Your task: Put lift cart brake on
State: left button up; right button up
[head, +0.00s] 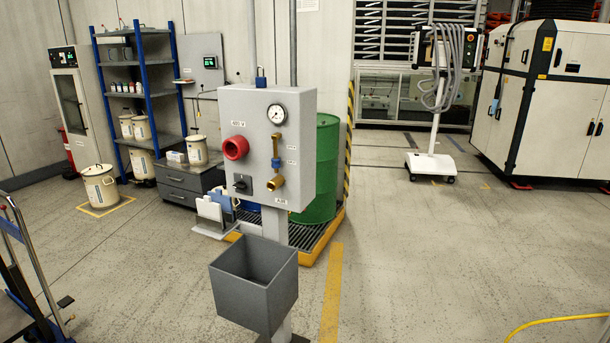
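A cart (48,298), which I take to be the lift cart, is cut off by the left and bottom edges of the head view. Its grey tubular handle and blue upright show, with part of a dark platform at the lower left. A small black pedal-like part (65,301) sticks out at its right side, low down. I cannot tell whether this is the brake or how it is set. Neither of my grippers is in view.
A grey panel box (247,140) on a post stands mid-view, with a grey bin (254,280) below. Behind it a green drum (325,170) stands on a yellow-edged grate. A lidded pot (99,188) stands at left. Open floor lies between cart and bin.

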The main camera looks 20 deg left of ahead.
aim_at(47, 330)
jog(key=i+u, duration=0.3)
jog(key=u, duration=0.2)
jog(key=i+u, duration=0.35)
jog(key=u, duration=0.15)
jog(key=i+l+u, duration=0.2)
jog(key=u, duration=0.25)
jog(key=i+l+u, duration=0.3)
jog(key=u, duration=0.2)
jog(key=i+l+u, duration=0.75)
jog(key=i+j+u, duration=0.15)
jog(key=j, duration=0.25)
jog(key=i+l+u, duration=0.2)
jog(key=i, duration=0.2)
jog(key=i+l+u, duration=0.2)
jog(key=i, duration=0.2)
jog(key=i+l+u, duration=0.5)
jog(key=l, duration=0.2)
